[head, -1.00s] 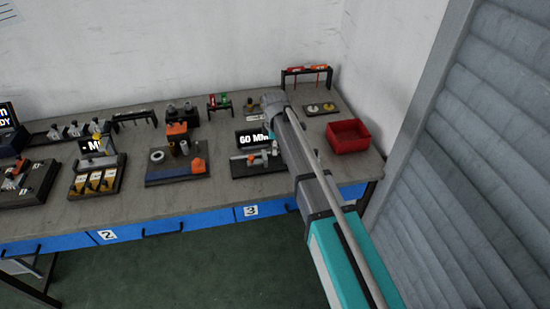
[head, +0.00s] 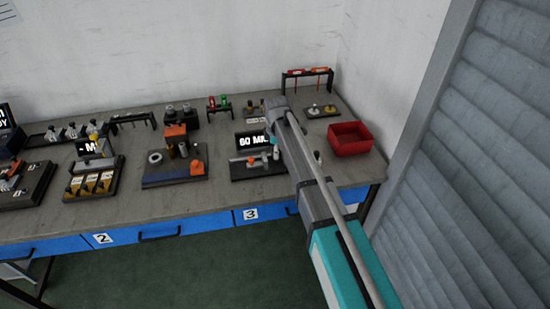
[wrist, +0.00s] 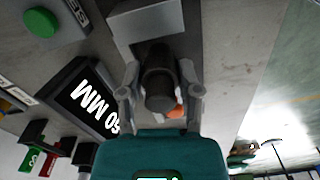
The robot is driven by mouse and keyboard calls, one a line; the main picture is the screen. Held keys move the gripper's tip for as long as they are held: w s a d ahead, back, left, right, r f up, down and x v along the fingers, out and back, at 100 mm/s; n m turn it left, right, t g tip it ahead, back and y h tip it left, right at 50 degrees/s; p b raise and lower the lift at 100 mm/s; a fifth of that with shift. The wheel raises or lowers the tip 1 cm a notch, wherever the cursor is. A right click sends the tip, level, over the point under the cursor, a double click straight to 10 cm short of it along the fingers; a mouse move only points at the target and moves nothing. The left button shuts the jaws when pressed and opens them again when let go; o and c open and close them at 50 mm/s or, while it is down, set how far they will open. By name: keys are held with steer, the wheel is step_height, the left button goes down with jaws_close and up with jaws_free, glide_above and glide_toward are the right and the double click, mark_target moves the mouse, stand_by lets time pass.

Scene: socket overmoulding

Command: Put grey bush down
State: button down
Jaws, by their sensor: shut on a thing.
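In the wrist view my gripper (wrist: 160,72) is shut on a dark grey cylinder, the grey bush (wrist: 159,88), with one finger on each side of it. The bush points toward a light grey block (wrist: 146,22) on the bench; I cannot tell whether it touches anything. A bit of orange shows behind its near end. In the head view a teal part of my gripper (head: 272,139) shows beside the 60 MM display (head: 250,141); my arm hides the fingers and the bush.
The display stands close beside my gripper. A green round button (wrist: 40,22) and green and red tags (wrist: 40,160) also show in the wrist view. A red bin (head: 349,139) stands to the right of my arm. An orange block sits on a blue-edged fixture (head: 165,179) to the left.

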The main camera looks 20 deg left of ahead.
steer(key=shift+f+b, duration=0.7)
steer(key=shift+f, duration=0.35)
steer(key=shift+f, duration=0.1)
steer(key=shift+c, duration=1.5)
jaws_free()
steer(key=shift+r, duration=0.2)
step_height(320, 180, up, 12)
steer(key=p, duration=1.2)
steer(key=shift+d, duration=0.15)
